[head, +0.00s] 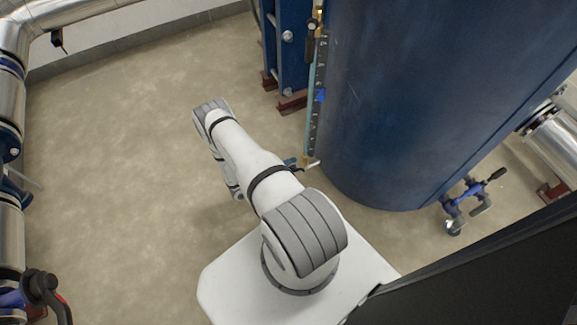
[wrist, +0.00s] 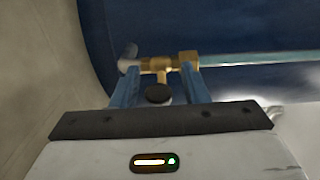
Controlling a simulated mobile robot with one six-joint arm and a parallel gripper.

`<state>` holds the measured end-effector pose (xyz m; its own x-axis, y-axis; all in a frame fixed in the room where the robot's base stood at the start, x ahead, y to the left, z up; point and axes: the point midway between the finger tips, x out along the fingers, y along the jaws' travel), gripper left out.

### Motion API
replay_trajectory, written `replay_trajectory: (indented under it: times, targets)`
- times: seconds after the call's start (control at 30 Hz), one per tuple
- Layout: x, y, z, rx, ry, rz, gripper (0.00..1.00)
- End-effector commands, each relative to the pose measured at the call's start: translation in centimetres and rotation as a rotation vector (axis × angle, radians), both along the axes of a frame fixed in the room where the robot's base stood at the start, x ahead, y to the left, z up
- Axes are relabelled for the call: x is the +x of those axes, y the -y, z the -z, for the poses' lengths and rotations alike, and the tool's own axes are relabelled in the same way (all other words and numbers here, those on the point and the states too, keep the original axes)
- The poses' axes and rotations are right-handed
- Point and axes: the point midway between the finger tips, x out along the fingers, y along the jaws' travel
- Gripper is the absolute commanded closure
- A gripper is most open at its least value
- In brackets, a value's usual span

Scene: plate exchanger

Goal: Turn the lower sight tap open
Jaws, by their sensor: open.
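The lower sight tap (wrist: 188,60) is a brass fitting at the lower end of the sight glass on the blue tank. Its dark rounded handle (wrist: 158,94) points toward the wrist camera. My gripper (wrist: 158,70) is open, with one blue finger on each side of the handle. Whether either finger touches it, I cannot tell. In the head view my arm hides most of the gripper; a blue finger (head: 291,162) shows beside the foot of the sight glass (head: 308,135).
The large blue tank (head: 410,100) stands close behind the tap. The upper tap (head: 311,26) is at the top of the glass. A blue valve (head: 468,192) juts out low at the right. Metal pipes (head: 10,110) run along the left. The floor (head: 120,150) between is clear.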

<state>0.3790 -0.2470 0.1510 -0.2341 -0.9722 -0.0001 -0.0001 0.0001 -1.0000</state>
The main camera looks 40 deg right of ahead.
Motion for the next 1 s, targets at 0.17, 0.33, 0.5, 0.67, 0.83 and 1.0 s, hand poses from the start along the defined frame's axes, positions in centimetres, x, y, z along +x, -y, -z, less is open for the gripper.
replay_trajectory:
  times: [0.17,0.33,0.5,0.67,0.83,1.0]
  targets:
    - [0.01,-0.04,-0.01,0.000,0.000,0.000,0.66]
    - [0.01,-0.06,0.00,0.000,0.000,-0.001,0.80]
    - [0.02,-0.08,0.00,0.000,0.000,-0.001,0.94]
    - [0.02,-0.09,0.00,0.000,0.000,-0.001,1.00]
    - [0.04,-0.10,0.00,0.000,0.000,-0.001,1.00]
    - [0.16,-0.36,-0.10,0.004,0.006,-0.007,1.00]
